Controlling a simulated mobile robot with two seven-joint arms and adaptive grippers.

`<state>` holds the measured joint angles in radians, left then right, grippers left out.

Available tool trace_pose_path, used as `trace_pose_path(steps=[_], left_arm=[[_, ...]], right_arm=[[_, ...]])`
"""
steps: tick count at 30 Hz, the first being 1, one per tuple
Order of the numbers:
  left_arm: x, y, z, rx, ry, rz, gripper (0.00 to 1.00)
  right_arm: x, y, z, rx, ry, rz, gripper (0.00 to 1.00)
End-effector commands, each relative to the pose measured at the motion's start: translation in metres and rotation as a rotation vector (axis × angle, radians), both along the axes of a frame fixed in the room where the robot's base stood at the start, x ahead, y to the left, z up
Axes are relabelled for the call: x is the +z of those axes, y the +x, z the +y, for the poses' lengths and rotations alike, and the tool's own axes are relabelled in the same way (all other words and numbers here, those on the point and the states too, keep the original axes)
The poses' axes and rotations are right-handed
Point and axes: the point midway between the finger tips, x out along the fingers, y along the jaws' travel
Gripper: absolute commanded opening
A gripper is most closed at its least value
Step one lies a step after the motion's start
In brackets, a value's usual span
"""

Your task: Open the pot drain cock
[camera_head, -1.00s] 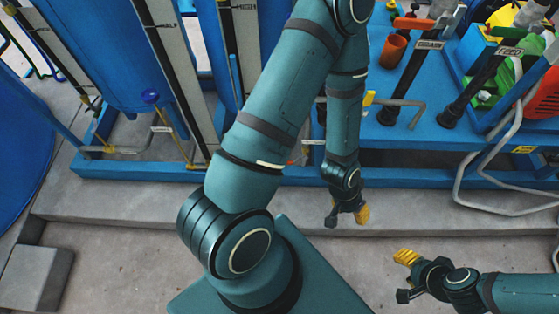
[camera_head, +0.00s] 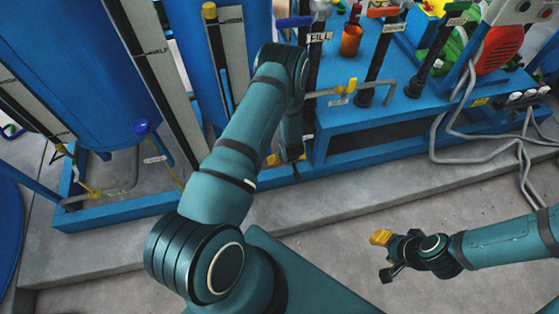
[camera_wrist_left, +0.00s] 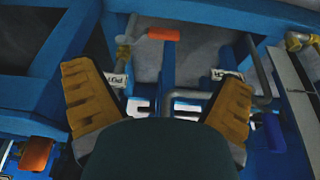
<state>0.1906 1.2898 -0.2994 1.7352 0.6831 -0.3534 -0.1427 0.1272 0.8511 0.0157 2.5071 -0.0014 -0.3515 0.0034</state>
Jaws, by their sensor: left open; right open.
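My left gripper (camera_wrist_left: 160,85) is open and empty in the left wrist view. An orange lever handle (camera_wrist_left: 163,34) on a valve shows beyond the gap between its fingers, apart from them. A white label (camera_wrist_left: 115,80) beside the left-hand finger is too unclear to read surely, so I cannot confirm which valve is the pot drain cock. In the head view, a brass valve (camera_head: 351,86) sits on a grey pipe, with a small tag (camera_head: 338,101) below. My left gripper is mostly hidden behind my arm there. My right gripper (camera_head: 381,256) is open and empty above the floor.
A blue platform (camera_head: 350,118) carries upright black pipes and an orange cup (camera_head: 351,40). A blue tank (camera_head: 70,70) stands at left. Grey hoses (camera_head: 500,150) hang at right. A blue handle (camera_wrist_left: 273,132) shows at right in the wrist view. Concrete floor in front is clear.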

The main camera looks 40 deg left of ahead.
Motion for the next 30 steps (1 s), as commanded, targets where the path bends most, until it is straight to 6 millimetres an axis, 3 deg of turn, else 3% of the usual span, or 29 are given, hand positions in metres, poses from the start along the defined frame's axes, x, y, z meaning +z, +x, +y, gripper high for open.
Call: trace_pose_path(steps=[3,8,21,30], left_arm=[[-0.008,0.008,0.016,0.04,0.03,-0.013,0.96],[-0.021,0.012,0.024,0.052,0.039,-0.017,0.96],[-0.099,0.032,0.047,0.051,0.038,-0.017,0.96],[-0.132,0.042,0.058,0.048,0.038,-0.016,0.96]], right_arm=[[0.001,0.0,0.0,-0.001,0.0,0.001,0.47],[-0.003,0.0,0.0,0.0,0.0,0.0,0.47],[-0.029,0.005,-0.001,-0.002,-0.003,-0.012,0.47],[-0.044,0.008,-0.001,-0.004,-0.004,-0.019,0.47]])
